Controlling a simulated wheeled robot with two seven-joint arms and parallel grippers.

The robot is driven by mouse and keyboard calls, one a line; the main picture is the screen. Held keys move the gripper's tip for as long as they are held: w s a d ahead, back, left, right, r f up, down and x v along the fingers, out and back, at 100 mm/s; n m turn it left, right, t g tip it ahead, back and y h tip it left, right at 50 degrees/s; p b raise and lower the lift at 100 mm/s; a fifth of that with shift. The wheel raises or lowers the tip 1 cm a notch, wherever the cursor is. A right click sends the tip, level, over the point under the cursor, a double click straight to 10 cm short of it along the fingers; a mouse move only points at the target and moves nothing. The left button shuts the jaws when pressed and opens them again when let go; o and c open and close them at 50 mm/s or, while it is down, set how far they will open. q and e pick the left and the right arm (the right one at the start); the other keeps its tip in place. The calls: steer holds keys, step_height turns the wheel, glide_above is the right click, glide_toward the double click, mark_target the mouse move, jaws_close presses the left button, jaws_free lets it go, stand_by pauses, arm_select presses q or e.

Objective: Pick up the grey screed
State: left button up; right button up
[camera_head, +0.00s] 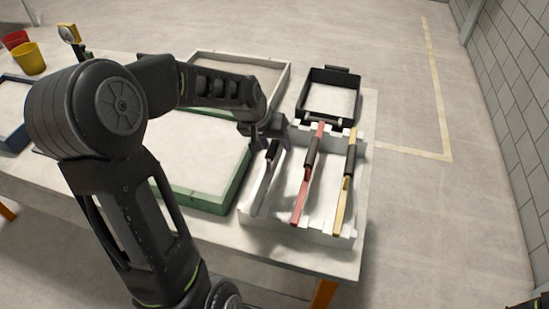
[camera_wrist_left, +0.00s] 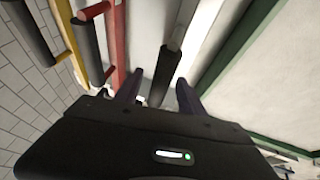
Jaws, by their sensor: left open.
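The grey screed (camera_head: 262,188) lies in the white rack at its left side, a long light bar with a black handle. Its far end is hidden behind my left gripper (camera_head: 268,140), which is over the far end of the handle. In the left wrist view, the grey screed (camera_wrist_left: 184,25) runs away from me, and its black handle (camera_wrist_left: 164,72) shows between the two fingers of my left gripper (camera_wrist_left: 157,92). The gripper is open and holds nothing. I cannot tell the exact gap above the handle. My right gripper does not show.
A red screed (camera_head: 306,180) and a yellow screed (camera_head: 346,185) lie to the right in the white rack (camera_head: 285,235). A green-framed sandbed (camera_head: 215,203) stands left of it. A black tray (camera_head: 330,77) is behind the rack. Yellow and red buckets stand far left.

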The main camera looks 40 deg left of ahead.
arm_select(q)
steer(key=shift+c, duration=0.4)
jaws_close()
stand_by(0.4)
